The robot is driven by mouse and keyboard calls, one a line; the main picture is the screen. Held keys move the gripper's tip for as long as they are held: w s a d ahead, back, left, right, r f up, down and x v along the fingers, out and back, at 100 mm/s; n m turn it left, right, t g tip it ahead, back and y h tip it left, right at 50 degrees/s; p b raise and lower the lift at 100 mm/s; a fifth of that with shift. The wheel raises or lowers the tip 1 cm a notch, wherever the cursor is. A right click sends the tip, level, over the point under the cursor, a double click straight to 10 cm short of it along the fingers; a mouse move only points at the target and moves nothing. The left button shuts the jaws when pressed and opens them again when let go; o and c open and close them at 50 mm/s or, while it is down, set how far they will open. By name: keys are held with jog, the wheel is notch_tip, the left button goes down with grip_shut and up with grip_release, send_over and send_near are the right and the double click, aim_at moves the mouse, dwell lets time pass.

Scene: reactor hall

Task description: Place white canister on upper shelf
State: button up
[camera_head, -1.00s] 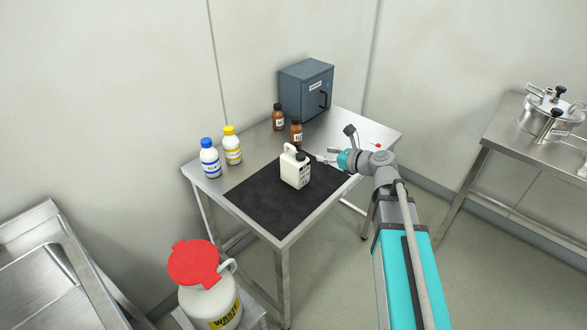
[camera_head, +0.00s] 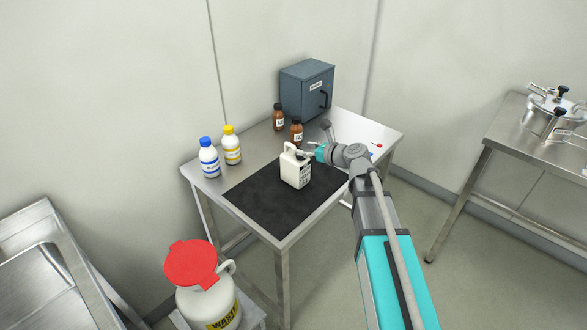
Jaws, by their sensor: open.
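The white canister (camera_head: 295,171) stands upright on the black mat (camera_head: 268,203) on the steel table. It has a handle on top and a label on its front. My gripper (camera_head: 306,153) is open at the canister's upper right, by its cap, which the gripper now covers. I cannot tell whether the fingers touch the canister. No upper shelf can be made out in this view.
Two brown bottles (camera_head: 296,133) stand just behind the canister, near a grey cabinet (camera_head: 306,88). Blue-capped (camera_head: 209,158) and yellow-capped (camera_head: 232,146) bottles stand at the table's left. A red-lidded waste container (camera_head: 207,300) is in front. A steel pot (camera_head: 546,115) sits on the right table.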

aim_at(296, 147)
jog(key=shift+b+x, duration=0.85)
jog(key=shift+x, duration=1.75)
jog(key=shift+s+f, duration=0.1)
jog(key=shift+c, duration=0.3)
grip_shut()
